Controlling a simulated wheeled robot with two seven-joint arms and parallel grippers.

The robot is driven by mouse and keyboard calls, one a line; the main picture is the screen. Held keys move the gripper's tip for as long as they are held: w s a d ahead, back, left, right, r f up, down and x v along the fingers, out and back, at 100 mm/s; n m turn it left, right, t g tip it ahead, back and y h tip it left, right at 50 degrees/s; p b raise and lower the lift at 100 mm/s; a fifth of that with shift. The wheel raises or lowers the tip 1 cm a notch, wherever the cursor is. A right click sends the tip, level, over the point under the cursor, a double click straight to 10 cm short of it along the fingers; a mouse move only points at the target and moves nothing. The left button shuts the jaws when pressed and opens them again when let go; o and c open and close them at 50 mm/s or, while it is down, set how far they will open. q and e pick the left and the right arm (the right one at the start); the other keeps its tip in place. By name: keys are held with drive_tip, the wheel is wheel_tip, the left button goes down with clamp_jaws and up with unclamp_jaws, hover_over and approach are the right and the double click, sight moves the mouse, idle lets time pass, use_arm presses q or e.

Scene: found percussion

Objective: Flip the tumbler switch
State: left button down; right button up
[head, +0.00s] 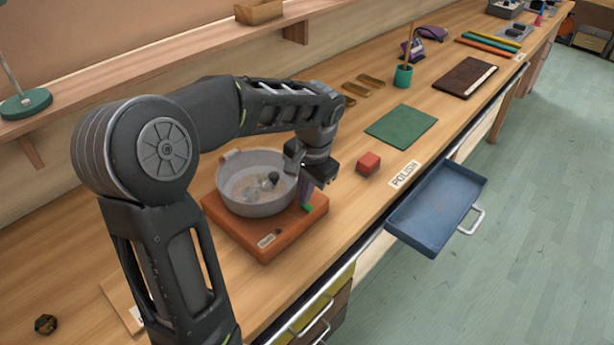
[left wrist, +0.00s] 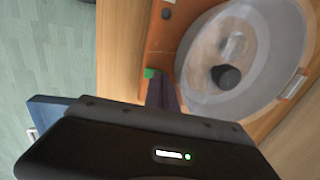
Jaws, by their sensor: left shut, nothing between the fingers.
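The tumbler is an orange-red base (head: 246,232) with a round grey bowl (head: 258,205) on top. A dark knob-like piece and loose grit show inside the bowl. A small green piece (head: 308,208), which looks like the switch, sits at the base's right corner. It also shows in the left wrist view (left wrist: 150,73), right beside my fingertips. My left gripper (head: 313,196) is shut and empty, pointing down at that corner; I cannot tell whether it touches the green piece. A small dark knob (left wrist: 167,13) is on the base's front edge. My right gripper is out of view.
A red block (head: 368,163) and a POLISH label (head: 404,174) lie right of the tumbler. An open blue drawer (head: 433,212) juts out from the bench front. A green mat (head: 401,125) and a green cup (head: 403,76) stand farther back. A shelf runs along the left.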

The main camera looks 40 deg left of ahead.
use_arm(q)
drive_tip(key=shift+a+f, duration=0.1)
drive_tip(key=shift+f, duration=0.4)
